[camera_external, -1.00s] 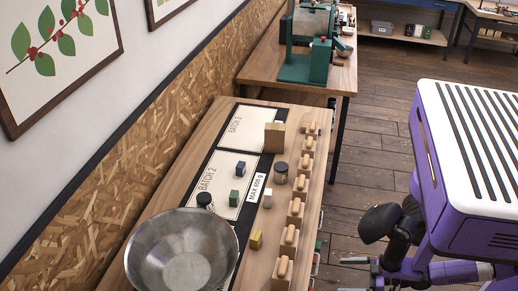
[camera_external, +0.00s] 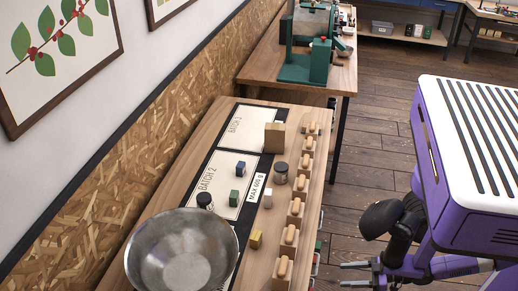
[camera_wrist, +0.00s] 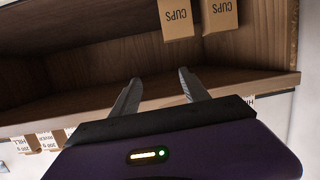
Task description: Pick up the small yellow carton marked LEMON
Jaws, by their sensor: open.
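A small yellow carton (camera_external: 256,239) stands on the wooden worktable, right of the steel bowl; its lettering is too small to read. My gripper (camera_external: 346,274) is at the bottom of the external view, to the right of the table, well apart from the carton. Its two fingers are spread and empty. The fingers also show in the wrist view (camera_wrist: 160,78), in front of an open wooden shelf. The yellow carton is not in the wrist view.
The steel bowl (camera_external: 181,252) is left of the carton. A white block (camera_external: 267,198), green block (camera_external: 234,198), blue block (camera_external: 241,168), dark jars and a tan box (camera_external: 275,137) stand farther back. Wooden-handled pieces (camera_external: 289,235) line the right edge. Cartons marked CUPS (camera_wrist: 219,14) stand on the shelf.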

